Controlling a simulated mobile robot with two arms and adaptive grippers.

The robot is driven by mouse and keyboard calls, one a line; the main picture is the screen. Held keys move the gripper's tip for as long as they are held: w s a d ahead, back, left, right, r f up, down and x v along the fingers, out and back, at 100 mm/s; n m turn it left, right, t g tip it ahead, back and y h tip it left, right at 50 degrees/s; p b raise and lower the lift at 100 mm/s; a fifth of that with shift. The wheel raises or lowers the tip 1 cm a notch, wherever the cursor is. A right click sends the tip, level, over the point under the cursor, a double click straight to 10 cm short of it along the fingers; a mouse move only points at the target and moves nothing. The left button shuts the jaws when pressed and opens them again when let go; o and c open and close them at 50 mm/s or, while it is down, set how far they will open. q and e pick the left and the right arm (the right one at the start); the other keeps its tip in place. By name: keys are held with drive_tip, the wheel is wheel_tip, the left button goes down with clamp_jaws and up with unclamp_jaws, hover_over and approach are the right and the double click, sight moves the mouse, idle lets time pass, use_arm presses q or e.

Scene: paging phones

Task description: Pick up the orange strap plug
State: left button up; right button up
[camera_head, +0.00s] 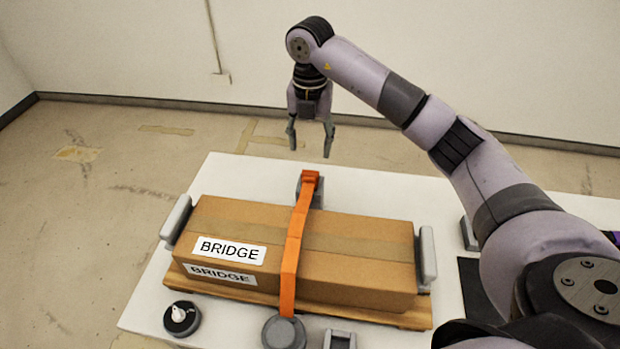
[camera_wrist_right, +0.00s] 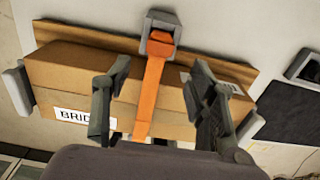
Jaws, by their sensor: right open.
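The orange strap (camera_head: 293,245) runs over a brown cardboard box (camera_head: 350,245) labelled BRIDGE. Its orange plug end (camera_head: 309,178) is at the far side of the box, at a grey holder (camera_head: 318,196). In the right wrist view the plug (camera_wrist_right: 160,42) sits at the grey holder (camera_wrist_right: 162,20) near the top. My right gripper (camera_head: 311,148) is open and empty, above and beyond the far side of the box. In the right wrist view its two fingers (camera_wrist_right: 155,112) stand either side of the strap, with nothing between them held. My left gripper is not in view.
The box lies on a wooden board (camera_head: 405,318) on a white table (camera_head: 230,170), between grey end brackets (camera_head: 427,255). A round grey piece (camera_head: 284,333) is at the strap's near end. A dark round base with a white piece (camera_head: 181,318) stands at front left.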

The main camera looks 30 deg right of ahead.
drive_tip(key=p, duration=0.1)
hover_over(310, 173)
wheel_tip(310, 173, down, 5)
drive_tip(key=shift+d, duration=0.1)
wheel_tip(310, 173, down, 5)
drive_tip(key=p, duration=0.3)
drive_tip(key=shift+s+r, duration=0.1)
drive_tip(key=shift+f, duration=0.3)
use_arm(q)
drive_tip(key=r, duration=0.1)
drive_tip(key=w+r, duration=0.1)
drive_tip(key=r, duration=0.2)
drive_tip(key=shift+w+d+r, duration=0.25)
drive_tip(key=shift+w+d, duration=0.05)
use_arm(e)
drive_tip(key=shift+c, duration=0.2)
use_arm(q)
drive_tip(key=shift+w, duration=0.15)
use_arm(e)
clamp_jaws()
